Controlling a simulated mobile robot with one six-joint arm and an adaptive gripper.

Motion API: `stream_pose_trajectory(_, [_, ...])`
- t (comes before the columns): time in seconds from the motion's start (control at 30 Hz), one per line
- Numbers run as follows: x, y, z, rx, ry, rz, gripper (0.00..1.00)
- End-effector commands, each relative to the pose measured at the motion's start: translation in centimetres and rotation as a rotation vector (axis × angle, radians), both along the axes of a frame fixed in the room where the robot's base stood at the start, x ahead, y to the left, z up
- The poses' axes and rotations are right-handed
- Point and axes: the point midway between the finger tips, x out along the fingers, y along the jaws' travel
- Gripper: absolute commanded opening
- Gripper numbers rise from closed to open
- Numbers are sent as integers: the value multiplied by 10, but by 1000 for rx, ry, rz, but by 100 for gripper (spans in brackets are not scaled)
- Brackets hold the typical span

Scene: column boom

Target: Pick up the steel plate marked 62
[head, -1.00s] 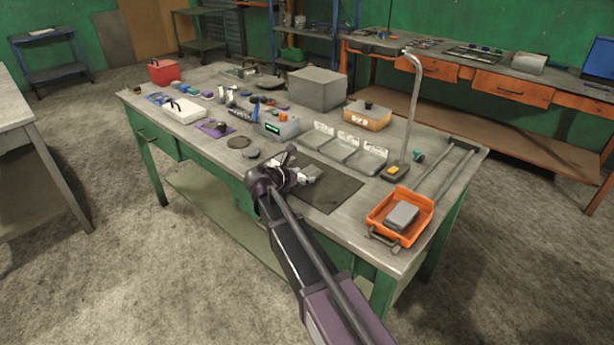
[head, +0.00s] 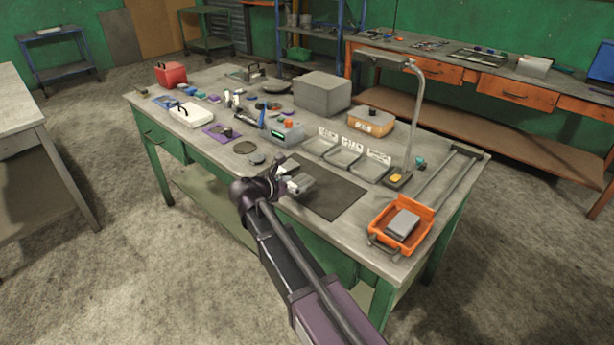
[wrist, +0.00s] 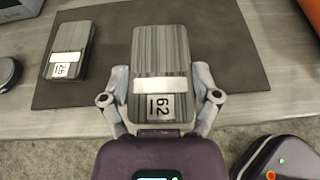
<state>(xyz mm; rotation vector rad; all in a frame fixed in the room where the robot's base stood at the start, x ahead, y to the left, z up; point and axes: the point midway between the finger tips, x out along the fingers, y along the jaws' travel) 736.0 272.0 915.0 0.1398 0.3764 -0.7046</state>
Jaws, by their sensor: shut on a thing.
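The steel plate marked 62 (wrist: 161,52) is a grey, streaked block with a pale band and a white number label. In the wrist view it sits between the two fingers of my gripper (wrist: 161,80), which is shut on its sides. It looks larger than the other plate, so nearer the camera; I cannot tell how far it is above the mat. A similar plate marked 25 (wrist: 70,45) lies to the left on the dark mat (wrist: 240,60). In the head view my gripper (head: 285,184) is over the bench's front edge side, at the mat's left end, partly hiding what it holds.
An orange tray (head: 377,222) with a grey block in it stands at the bench's right front. Three labelled grey bins (head: 345,158), a lamp (head: 412,115) and a grey meter (head: 287,134) stand behind the mat. The mat's right part is clear.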

Motion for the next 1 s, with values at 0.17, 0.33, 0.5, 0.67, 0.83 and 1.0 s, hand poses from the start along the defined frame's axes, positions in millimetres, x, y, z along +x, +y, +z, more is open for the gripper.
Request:
stream_pose_trajectory(0.17, [-34, 17, 5, -1, -2, 3, 19])
stream_pose_trajectory(0.33, [-55, 29, 7, -2, -1, 1, 19])
stream_pose_trajectory(0.5, [-69, 37, 8, -1, -2, 1, 19])
stream_pose_trajectory(0.67, [-75, 41, 9, -1, -2, 0, 19])
stream_pose_trajectory(0.83, [-77, 42, 9, -1, -2, 0, 19])
stream_pose_trajectory(1.0, [-76, 42, 9, -1, -2, 0, 19])
